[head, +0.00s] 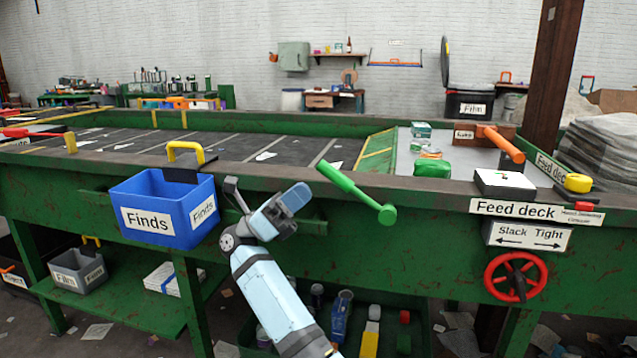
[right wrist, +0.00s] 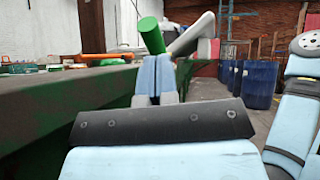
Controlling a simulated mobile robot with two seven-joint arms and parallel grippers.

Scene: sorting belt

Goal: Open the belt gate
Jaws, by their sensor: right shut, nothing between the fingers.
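A green lever (head: 347,182) sits on the front rail of the belt table, slanting down to the right, with a round end at its lower tip. I see no label on it. A green wall with a yellow-striped edge (head: 376,150) stands between the dark belt (head: 250,148) and the pale feed deck; I cannot tell whether it is the gate. My right gripper (head: 296,196) is shut and empty, just left of and below the lever. In the right wrist view its fingertips (right wrist: 155,62) lie close to the green lever end (right wrist: 151,36); contact is unclear. My left gripper is out of view.
A blue Finds bin (head: 165,212) hangs on the table front, left of my right gripper. A red handwheel (head: 515,277) sits below the Slack/Tight sign (head: 527,236) at the right. An orange handle (head: 503,143) stands over the feed deck. Clutter lies below the table.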

